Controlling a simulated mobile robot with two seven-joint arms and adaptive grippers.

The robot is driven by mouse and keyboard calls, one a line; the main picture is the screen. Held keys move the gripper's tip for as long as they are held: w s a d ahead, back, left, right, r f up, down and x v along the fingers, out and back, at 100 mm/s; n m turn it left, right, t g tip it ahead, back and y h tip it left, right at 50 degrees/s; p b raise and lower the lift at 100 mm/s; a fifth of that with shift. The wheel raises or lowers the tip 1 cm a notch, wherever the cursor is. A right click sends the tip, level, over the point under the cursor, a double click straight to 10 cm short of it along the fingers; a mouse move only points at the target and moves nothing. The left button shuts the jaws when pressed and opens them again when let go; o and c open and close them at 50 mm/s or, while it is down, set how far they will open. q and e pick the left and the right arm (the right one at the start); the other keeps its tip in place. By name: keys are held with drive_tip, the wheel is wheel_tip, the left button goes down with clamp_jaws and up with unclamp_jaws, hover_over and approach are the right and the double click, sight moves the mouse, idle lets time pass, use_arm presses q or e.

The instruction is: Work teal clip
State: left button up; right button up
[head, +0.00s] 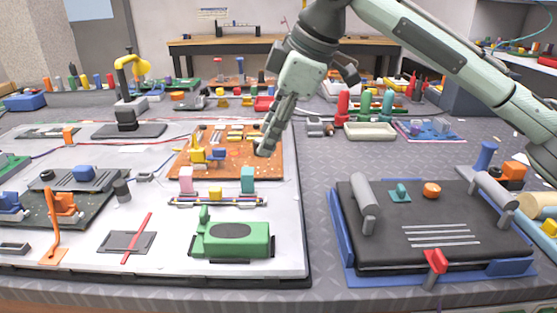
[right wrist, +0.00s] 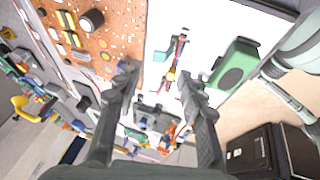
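A teal upright clip-like block (head: 247,180) stands at the right end of a thin strip (head: 216,202) on the white board, with a pink block (head: 186,180) at the other end. The teal block also shows in the right wrist view (right wrist: 160,56), beyond my fingertips. A smaller teal piece (head: 400,193) sits on the black lid at the right; I cannot tell which of the two is the task's clip. My right gripper (head: 267,146) hangs above the orange circuit board, above and behind the strip. Its fingers (right wrist: 158,76) are apart with nothing between them. My left gripper is not in view.
A green box-like part (head: 232,239) lies in front of the strip. The orange circuit board (head: 180,165) carries several parts. A black panel with a red lever (head: 435,262) stands at the right. Grey table (head: 318,200) is clear between board and panel.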

sight(250, 171)
drive_tip(key=shift+n, duration=0.4)
drive_tip(key=x, duration=0.7)
drive_tip(key=shift+w+a+f, duration=0.1)
drive_tip(key=shift+a+f, duration=0.1)
drive_tip(key=shift+f, duration=0.15)
clamp_jaws()
